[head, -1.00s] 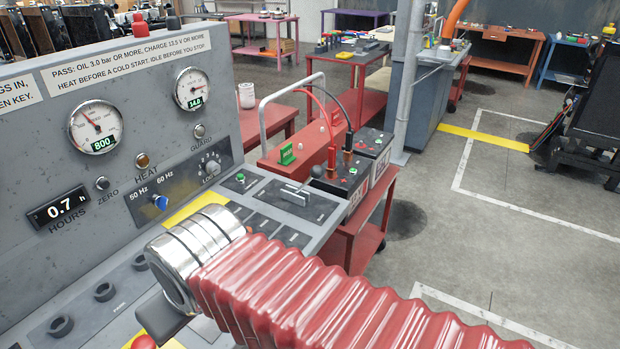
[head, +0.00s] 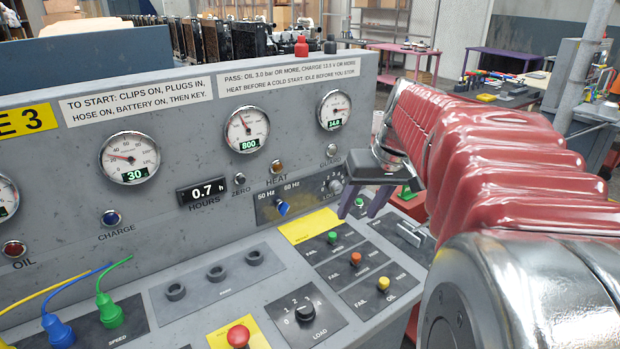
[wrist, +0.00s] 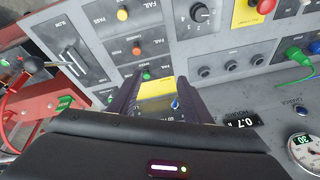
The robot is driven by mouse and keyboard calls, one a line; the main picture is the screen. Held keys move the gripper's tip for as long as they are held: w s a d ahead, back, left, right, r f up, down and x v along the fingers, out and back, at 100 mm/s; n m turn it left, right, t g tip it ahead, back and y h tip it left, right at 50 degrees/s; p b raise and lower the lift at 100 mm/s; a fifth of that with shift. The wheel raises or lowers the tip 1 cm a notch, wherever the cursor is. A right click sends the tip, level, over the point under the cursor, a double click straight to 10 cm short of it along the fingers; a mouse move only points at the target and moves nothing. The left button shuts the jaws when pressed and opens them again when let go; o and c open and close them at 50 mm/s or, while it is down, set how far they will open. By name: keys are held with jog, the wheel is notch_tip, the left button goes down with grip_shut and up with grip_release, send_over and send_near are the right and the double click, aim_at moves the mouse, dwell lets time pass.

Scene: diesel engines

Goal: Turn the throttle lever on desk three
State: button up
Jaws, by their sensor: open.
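Desk three is the grey console (head: 190,240) with a sloped gauge panel and a lower control shelf. A grey throttle-like lever (head: 412,232) stands in a slotted dark plate at the right end of the shelf, partly behind my arm. It also shows at the upper left of the wrist view (wrist: 73,60). My gripper (head: 363,208) hangs over the right part of the shelf, left of the lever and apart from it. In the wrist view its two dark purple fingers (wrist: 156,82) are spread, with the yellow plate and blue frequency knob (wrist: 175,103) beyond them.
Green, orange and yellow buttons (head: 356,259) sit left of the lever. A load knob (head: 305,312) and a red mushroom button (head: 238,336) are nearer. In the wrist view, a red cable clip (wrist: 20,85) and red frame lie beyond the lever.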

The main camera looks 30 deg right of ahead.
jog(key=s+d+f+m, duration=0.1)
jog(key=s+d, duration=0.2)
jog(key=d, duration=1.1)
jog(key=s+d+f+m+t, duration=0.1)
jog(key=s+d, duration=0.2)
jog(key=d, duration=1.2)
jog(key=shift+f+y, duration=0.2)
jog(key=shift+y, duration=0.2)
jog(key=shift+f, duration=0.1)
jog(key=x, duration=1.3)
jog(key=shift+w+f, duration=0.15)
jog(key=shift+w, duration=0.25)
grip_shut()
jog(key=shift+a, duration=0.2)
jog(key=shift+d, duration=0.1)
